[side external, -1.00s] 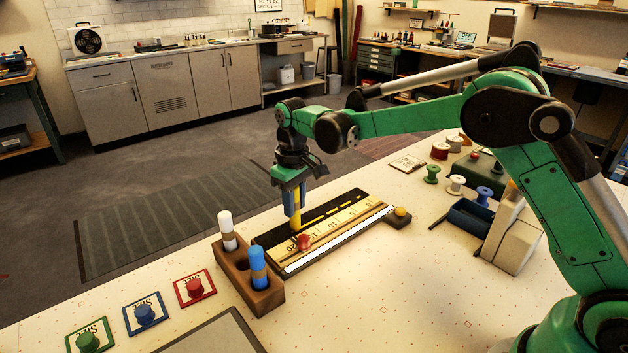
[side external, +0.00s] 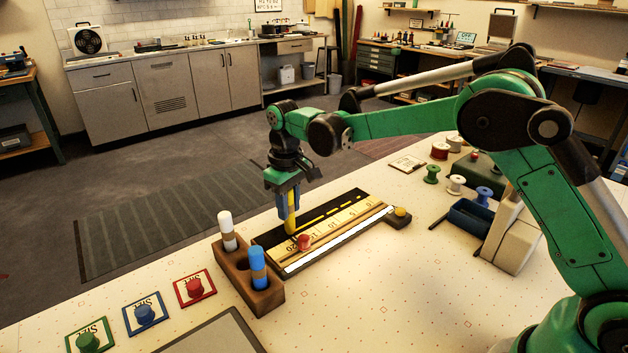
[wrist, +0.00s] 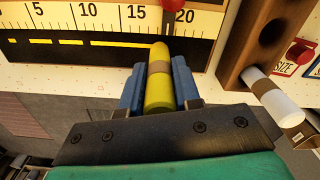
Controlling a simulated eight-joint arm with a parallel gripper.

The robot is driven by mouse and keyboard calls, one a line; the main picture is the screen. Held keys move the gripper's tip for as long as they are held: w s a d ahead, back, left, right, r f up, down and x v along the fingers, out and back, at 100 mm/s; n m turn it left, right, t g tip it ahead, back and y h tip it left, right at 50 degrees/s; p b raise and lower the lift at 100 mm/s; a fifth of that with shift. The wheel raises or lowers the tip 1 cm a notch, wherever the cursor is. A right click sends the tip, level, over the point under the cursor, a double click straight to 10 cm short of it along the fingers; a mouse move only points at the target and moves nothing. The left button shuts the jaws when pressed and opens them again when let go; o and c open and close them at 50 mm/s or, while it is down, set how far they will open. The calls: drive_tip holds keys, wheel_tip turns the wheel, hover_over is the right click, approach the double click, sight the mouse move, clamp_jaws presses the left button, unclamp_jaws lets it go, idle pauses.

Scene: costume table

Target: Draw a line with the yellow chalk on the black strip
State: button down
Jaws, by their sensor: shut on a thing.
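My gripper (side external: 287,205) is shut on the yellow chalk (side external: 291,218) and holds it point down over the black strip. In the wrist view the chalk (wrist: 159,88) sits between the blue jaws, with its tip at the strip. The black strip (side external: 322,211) runs along the far side of the ruler board. It also shows in the wrist view (wrist: 200,52), with yellow dashes (wrist: 70,42) to the left of the chalk and a bare stretch to the right. I cannot tell for certain whether the tip touches the strip.
A ruler (side external: 340,221) with a red knob (side external: 304,242) lies beside the strip. A wooden holder (side external: 262,296) with a white chalk (side external: 227,230) and a blue chalk (side external: 258,267) stands left of the board. Red, blue and green knobbed cards lie farther left.

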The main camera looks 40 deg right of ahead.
drive_tip(key=shift+a, duration=0.15)
drive_tip(key=shift+r, duration=3)
drive_tip(key=s+d+r+m, duration=0.3)
drive_tip(key=s+d+r, duration=0.2)
drive_tip(key=s, duration=0.5)
drive_tip(key=shift+r, duration=0.35)
